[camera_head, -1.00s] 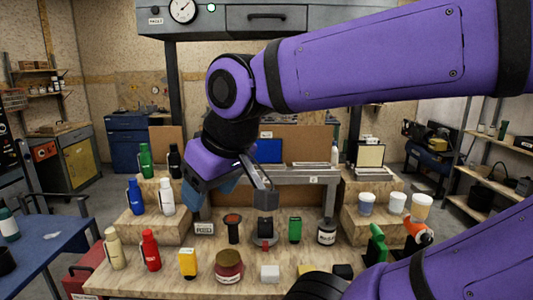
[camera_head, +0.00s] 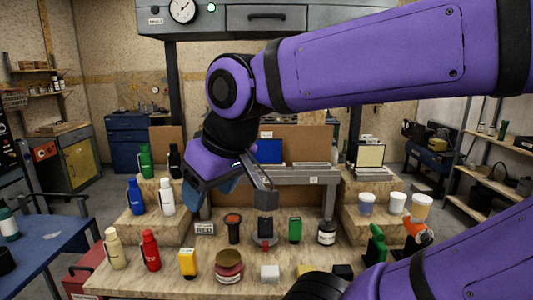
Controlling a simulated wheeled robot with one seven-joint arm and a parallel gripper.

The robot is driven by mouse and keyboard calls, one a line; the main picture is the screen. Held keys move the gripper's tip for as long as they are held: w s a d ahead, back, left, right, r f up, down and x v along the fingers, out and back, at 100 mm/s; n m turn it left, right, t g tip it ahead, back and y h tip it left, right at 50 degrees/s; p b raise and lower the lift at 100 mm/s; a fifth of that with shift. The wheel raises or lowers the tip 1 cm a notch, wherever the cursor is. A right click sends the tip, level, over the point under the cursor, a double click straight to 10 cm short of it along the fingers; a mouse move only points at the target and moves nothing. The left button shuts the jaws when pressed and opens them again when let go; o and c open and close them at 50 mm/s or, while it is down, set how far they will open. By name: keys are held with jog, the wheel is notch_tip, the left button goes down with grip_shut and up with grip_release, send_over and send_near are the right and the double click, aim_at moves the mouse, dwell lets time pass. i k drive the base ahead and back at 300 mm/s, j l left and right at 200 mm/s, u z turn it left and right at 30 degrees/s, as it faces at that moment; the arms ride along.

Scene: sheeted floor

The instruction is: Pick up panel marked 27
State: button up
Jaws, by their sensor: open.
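No marking 27 can be read on anything in view. A blue flat panel (camera_head: 268,151) stands upright at the back of the bench, beyond my arm, with no readable number. My gripper (camera_head: 232,202) hangs over the middle of the wooden bench and is open. Its grey finger reaches down on the right, above a small dark item with a red base (camera_head: 265,234). Nothing is clearly held.
Several bottles (camera_head: 136,197) stand on the left steps, and white cups (camera_head: 397,202) on the right steps. A red jar (camera_head: 229,266), a yellow item (camera_head: 188,263), a green box (camera_head: 295,229) and a labelled jar (camera_head: 327,231) crowd the bench. My arm covers much of the right.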

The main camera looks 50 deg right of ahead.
aim_at(269, 151)
jog(key=z, duration=1.35)
jog(key=i+j+z, duration=0.3)
jog(key=j, duration=0.3)
jog(key=i+j+z, duration=0.15)
jog(key=j, duration=0.2)
jog(key=i, duration=0.05)
